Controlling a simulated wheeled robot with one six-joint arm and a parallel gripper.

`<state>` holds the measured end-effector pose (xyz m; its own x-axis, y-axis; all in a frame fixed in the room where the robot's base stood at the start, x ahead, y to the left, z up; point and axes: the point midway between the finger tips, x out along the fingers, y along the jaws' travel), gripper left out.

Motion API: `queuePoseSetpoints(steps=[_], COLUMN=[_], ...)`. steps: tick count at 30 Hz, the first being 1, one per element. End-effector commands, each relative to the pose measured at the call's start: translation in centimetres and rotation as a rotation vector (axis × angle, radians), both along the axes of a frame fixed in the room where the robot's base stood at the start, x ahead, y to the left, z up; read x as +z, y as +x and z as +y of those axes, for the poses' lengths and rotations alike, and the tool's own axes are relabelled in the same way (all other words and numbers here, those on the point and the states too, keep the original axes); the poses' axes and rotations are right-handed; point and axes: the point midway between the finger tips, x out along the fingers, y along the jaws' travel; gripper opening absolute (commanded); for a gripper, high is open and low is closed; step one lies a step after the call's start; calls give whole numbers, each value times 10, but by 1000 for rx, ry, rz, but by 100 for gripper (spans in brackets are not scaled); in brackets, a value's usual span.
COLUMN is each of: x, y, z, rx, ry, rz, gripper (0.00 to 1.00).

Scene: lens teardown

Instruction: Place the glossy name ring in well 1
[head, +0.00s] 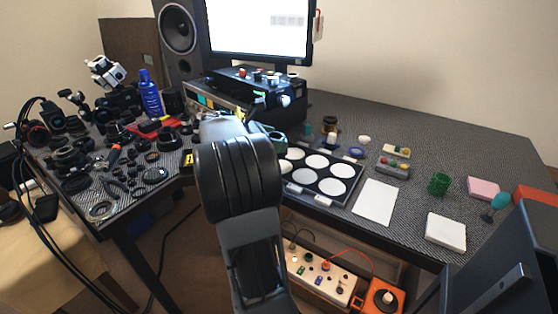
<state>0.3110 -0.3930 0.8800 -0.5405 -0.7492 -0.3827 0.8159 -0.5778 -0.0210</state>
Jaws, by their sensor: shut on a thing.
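My arm reaches away from the camera, and its dark links cover much of the middle of the head view. My gripper (268,134) is at the far end, mostly behind my own arm, just left of the well tray. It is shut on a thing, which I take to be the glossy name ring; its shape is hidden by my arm. The black well tray (349,184) lies flat on the right table, with several round white wells showing. Its left side is partly covered by my arm. I cannot read which well is number 1.
A white sheet (377,202), a white block (445,231), a green cup (439,183) and a grey box with buttons (393,169) lie right of the tray. A black instrument box (252,86) stands behind. Lens parts crowd the left table.

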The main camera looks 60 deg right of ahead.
Motion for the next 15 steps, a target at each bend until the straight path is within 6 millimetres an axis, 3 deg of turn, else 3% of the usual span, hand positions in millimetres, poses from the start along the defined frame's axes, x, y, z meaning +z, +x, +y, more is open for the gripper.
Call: queuePoseSetpoints(steps=[1,6,15], x=[-15,-34,-45], y=[1,3,4], z=[-7,-25,-35], rx=[-1,0,2], ry=[3,1,1], rz=[4,2,1], gripper=[57,57,57])
